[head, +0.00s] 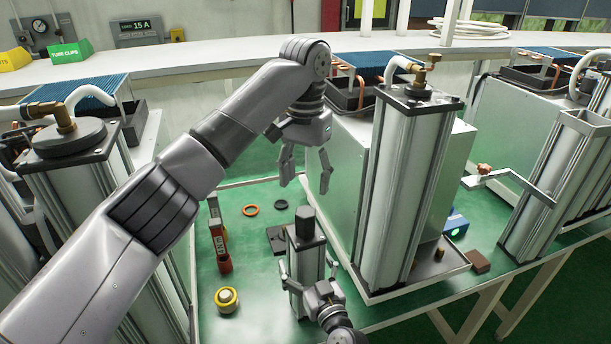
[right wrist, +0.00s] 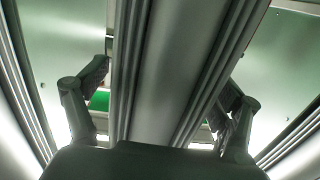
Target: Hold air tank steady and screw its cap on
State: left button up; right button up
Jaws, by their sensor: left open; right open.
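The air tank, by its look the small silver upright column (head: 308,268), stands on the green mat. A dark cylindrical piece with a wider dark base, seemingly its cap (head: 305,222), sits on its top; I cannot tell how tightly. My right gripper (head: 308,272) is open, with one finger on each side of the tank. In the right wrist view the tank's ribbed silver body (right wrist: 165,70) runs between the two fingers, with no clear grip on it. My left gripper (head: 305,180) is open and empty, pointing down above the cap and apart from it.
A tall silver column (head: 400,190) stands on a tray close to the right. An orange ring (head: 250,210), a black ring (head: 281,204), a red tool (head: 222,250) and a yellow round part (head: 227,298) lie on the mat. More columns stand at both sides.

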jog(key=v, duration=1.2)
jog(key=shift+f, duration=0.1)
